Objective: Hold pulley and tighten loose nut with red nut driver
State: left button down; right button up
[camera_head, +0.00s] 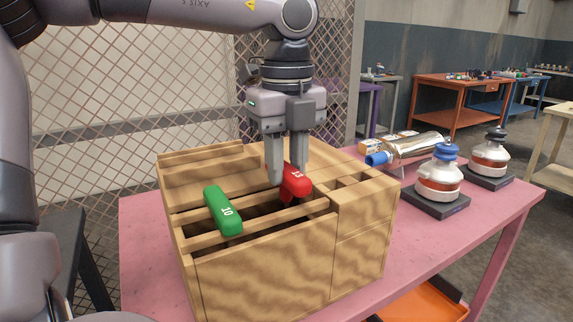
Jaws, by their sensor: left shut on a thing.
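A red nut driver (297,182) with a white number on its handle sits at a slot of the wooden tool box (290,267). My left gripper (288,174) points down over the box and is shut on the red handle. The driver's lower end is hidden in the box. A green driver handle (222,210) marked 10 stands in the slots to the left of the red one. I cannot make out a pulley or a loose nut in this view. My right gripper is not in view.
The box stands on a pink table (455,240). To its right are two metal-and-orange vessels on dark bases, one with a blue cap (446,152), one with a dark cap (496,134). A silver cylinder (415,146) lies behind. A wire mesh fence (110,110) stands at the back left.

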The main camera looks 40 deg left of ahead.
aim_at(287, 166)
pick_arm(q)
notch_tip(287, 166, up, 2)
jog(key=shift+r+p, duration=0.15)
jog(key=shift+p, duration=0.45)
notch_tip(287, 166, up, 4)
jog(key=p, duration=0.2)
jog(key=shift+f+p, duration=0.25)
jog(key=shift+p, duration=0.1)
notch_tip(287, 166, up, 8)
jog(key=p, duration=0.5)
jog(key=shift+f, duration=0.2)
